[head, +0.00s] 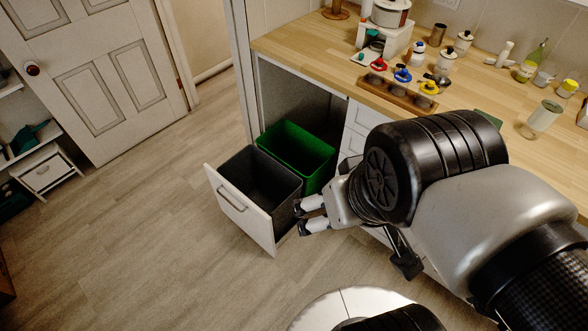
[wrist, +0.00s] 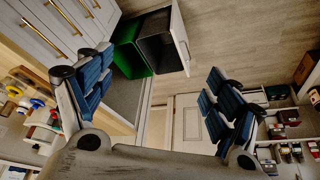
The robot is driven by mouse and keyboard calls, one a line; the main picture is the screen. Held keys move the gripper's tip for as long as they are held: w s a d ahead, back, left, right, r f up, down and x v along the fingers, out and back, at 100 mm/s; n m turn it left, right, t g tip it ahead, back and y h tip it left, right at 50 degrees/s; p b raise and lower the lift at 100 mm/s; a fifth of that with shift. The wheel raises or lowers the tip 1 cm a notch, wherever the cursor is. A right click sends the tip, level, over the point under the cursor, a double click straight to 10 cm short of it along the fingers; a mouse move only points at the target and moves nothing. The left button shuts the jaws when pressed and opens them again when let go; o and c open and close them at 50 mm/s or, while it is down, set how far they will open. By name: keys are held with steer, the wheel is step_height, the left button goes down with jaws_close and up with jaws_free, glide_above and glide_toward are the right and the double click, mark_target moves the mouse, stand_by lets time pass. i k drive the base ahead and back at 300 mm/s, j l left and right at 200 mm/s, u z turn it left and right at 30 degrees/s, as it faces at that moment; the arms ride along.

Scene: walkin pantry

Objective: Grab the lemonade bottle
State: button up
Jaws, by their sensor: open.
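No thing in view can be surely read as the lemonade bottle. A clear bottle with yellow-green on it (head: 532,62) stands at the back right of the wooden counter; its label is too small to read. My gripper (head: 300,219) is open and empty, beside the right side of the pulled-out bin drawer and far from that bottle. In the wrist view my gripper (wrist: 158,65) shows its blue-padded fingers spread wide, with nothing between them.
The pulled-out drawer (head: 243,212) holds a dark bin (head: 262,172) and a green bin (head: 298,150). The counter (head: 290,42) carries jars, a pot and coloured-handled items. A white panelled door (head: 90,75) stands at left. Floor left of the drawer is clear.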

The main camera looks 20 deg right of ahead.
mark_target(552, 105)
steer(key=z, duration=2)
steer(key=u, duration=0.35)
